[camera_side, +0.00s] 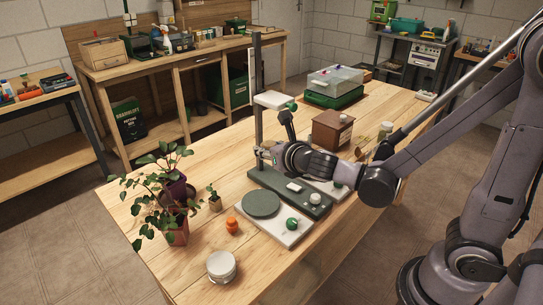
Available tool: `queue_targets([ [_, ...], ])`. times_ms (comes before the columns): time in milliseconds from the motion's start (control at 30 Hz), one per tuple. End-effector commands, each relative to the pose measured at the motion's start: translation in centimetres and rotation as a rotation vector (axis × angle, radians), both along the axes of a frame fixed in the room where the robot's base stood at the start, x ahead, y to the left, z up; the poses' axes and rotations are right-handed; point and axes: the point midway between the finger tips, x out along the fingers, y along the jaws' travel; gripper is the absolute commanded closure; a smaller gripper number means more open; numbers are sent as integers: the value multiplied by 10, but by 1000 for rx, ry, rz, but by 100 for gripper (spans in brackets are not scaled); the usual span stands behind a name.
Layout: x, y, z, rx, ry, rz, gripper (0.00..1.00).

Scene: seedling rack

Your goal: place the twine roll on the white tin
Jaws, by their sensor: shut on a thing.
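The white tin (222,267) stands upright near the front edge of the wooden table, with nothing on its lid. My gripper (266,154) is beside the dark upright post, above the grey-green base, well behind and to the right of the tin. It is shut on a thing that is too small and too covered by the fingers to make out. I cannot clearly pick out the twine roll. A small tan thing (358,152) shows behind my arm, but I cannot tell what it is.
A leafy potted plant (174,238) stands left of the tin. A brown box (332,130) and a clear-lidded green tray (334,92) stand farther back.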

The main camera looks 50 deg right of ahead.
Motion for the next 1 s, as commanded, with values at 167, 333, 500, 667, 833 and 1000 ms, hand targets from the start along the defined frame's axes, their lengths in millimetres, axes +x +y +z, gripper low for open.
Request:
queue_targets([
  [167, -11, 1, 0, 0, 0, 25, 97],
  [333, -8, 2, 0, 0, 0, 26, 97],
  [500, 17, 1, -1, 0, 0, 16, 97],
  [667, 58, 0, -7, 1, 0, 1, 97],
  [833, 103, -4, -20, 3, -1, -15, 97],
  [1000, 145, -11, -39, 4, -2, -31, 97],
])
